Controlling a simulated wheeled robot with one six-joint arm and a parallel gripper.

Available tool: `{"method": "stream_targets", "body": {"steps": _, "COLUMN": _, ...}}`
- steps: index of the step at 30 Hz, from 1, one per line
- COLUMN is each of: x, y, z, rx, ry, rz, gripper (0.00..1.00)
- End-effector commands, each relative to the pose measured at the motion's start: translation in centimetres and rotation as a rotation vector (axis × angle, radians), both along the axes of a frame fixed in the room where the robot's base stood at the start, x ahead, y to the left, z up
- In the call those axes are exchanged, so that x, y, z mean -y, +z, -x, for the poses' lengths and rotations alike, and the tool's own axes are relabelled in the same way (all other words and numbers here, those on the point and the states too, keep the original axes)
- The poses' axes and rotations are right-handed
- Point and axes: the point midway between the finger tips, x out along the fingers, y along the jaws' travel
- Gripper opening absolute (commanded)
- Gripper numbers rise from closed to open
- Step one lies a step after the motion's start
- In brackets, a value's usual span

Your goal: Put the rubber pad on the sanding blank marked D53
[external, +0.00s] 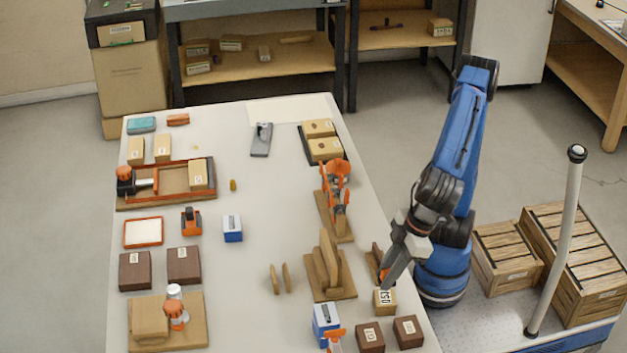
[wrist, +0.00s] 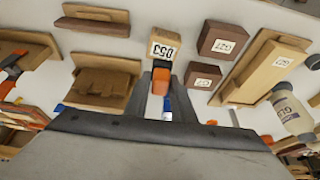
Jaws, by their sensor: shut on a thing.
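The sanding blank marked D53 is a small tan block (external: 385,303) near the table's right edge, its label readable in the wrist view (wrist: 162,46). My gripper (external: 387,283) points down just above it. In the wrist view my gripper (wrist: 160,76) is shut on a small piece, dark at its tip and orange behind, which appears to be the rubber pad (wrist: 160,86). The fingers hide much of it. The held piece is at the near edge of the blank in the wrist view; I cannot tell whether they touch.
Two dark brown labelled blocks (external: 370,337) (external: 408,331) stand close to the blank. A blue-and-white box (external: 326,321) and a wooden stand (external: 331,282) are to its left. A wooden piece (external: 376,262) stands just behind it. The table's centre (external: 280,205) is mostly clear.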

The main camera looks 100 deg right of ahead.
Motion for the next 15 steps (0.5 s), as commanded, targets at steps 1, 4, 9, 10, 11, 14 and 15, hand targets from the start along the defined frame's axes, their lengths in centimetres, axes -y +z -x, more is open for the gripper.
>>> {"method": "stream_targets", "body": {"steps": 1, "x": 0.0, "y": -0.5, "z": 0.0, "rx": 0.000, "ry": 0.000, "rz": 0.000, "gripper": 0.01}}
{"method": "stream_targets", "body": {"steps": 4, "x": 0.0, "y": -1.0, "z": 0.0, "rx": 0.000, "ry": 0.000, "rz": 0.000, "gripper": 0.01}}
{"method": "stream_targets", "body": {"steps": 9, "x": 0.0, "y": -2.5, "z": 0.0, "rx": -0.001, "ry": 0.001, "rz": 0.000, "gripper": 0.01}}
{"method": "stream_targets", "body": {"steps": 10, "x": 0.0, "y": -2.9, "z": 0.0, "rx": -0.001, "ry": 0.001, "rz": 0.001, "gripper": 0.01}}
{"method": "stream_targets", "body": {"steps": 11, "x": 0.0, "y": -3.3, "z": 0.0, "rx": -0.001, "ry": 0.001, "rz": 0.001, "gripper": 0.01}}
{"method": "stream_targets", "body": {"steps": 14, "x": 0.0, "y": -4.4, "z": 0.0, "rx": -0.001, "ry": 0.000, "rz": 0.000, "gripper": 0.01}}
{"method": "stream_targets", "body": {"steps": 15, "x": 0.0, "y": -4.6, "z": 0.0, "rx": 0.000, "ry": 0.000, "rz": 0.000, "gripper": 0.01}}
